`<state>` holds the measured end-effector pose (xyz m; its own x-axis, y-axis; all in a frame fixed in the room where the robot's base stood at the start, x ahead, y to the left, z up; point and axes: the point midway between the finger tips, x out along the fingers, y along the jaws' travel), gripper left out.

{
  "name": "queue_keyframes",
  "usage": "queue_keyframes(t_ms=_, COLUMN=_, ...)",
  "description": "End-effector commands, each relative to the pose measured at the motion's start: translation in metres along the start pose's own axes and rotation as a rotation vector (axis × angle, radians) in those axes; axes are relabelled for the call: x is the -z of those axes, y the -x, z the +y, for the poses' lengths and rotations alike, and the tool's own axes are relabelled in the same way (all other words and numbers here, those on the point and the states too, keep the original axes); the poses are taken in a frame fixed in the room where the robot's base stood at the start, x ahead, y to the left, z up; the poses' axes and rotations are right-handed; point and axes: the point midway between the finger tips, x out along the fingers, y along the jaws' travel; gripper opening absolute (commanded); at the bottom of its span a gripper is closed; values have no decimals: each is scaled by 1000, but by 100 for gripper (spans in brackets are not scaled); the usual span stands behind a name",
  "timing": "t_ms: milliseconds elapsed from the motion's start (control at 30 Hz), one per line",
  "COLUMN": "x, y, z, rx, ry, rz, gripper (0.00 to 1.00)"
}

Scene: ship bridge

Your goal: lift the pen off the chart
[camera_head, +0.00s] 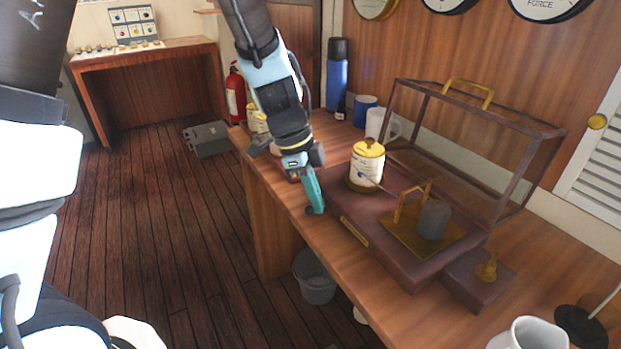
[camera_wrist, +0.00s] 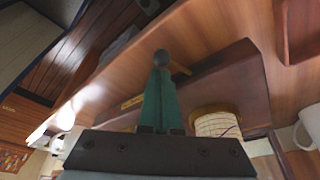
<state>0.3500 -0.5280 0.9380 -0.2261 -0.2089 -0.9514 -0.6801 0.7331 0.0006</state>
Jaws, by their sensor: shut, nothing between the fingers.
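The chart (camera_head: 366,168) is a pale paper band around an upright drum with a brass top, on a dark wooden instrument base (camera_head: 405,268). The pen (camera_head: 379,184) seems to be the thin dark arm reaching from the brass linkage to the drum; I cannot tell if its tip touches. The chart also shows right of my fingers in the wrist view (camera_wrist: 216,124). My gripper (camera_head: 316,208), with teal fingers, is shut and empty at the base's front left edge, apart from drum and pen. A small brass piece (camera_wrist: 181,69) shows beside the fingertips in the wrist view.
A glazed case (camera_head: 470,135) with a brass handle stands open behind the instrument. A white mug (camera_head: 378,124), blue cup (camera_head: 364,110) and blue flask (camera_head: 338,75) stand at the back left. A white jug (camera_head: 530,335) is at the front right. The desk's front edge runs below my gripper.

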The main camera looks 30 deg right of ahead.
Motion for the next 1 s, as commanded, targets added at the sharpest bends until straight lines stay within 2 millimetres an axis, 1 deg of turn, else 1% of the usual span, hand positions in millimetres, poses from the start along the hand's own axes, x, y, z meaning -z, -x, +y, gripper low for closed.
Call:
queue_keyframes(t_ms=100, x=0, y=-9, z=0, rx=-2, ry=-1, rz=0, gripper=0)
queue_keyframes(t_ms=233, x=0, y=-12, z=0, rx=0, ry=0, rz=-1, gripper=0)
queue_keyframes(t_ms=567, x=0, y=-12, z=0, rx=0, ry=-3, rz=0, gripper=0)
queue_keyframes(t_ms=1000, x=-5, y=-11, z=-2, rx=-23, ry=-74, rz=-1, gripper=0)
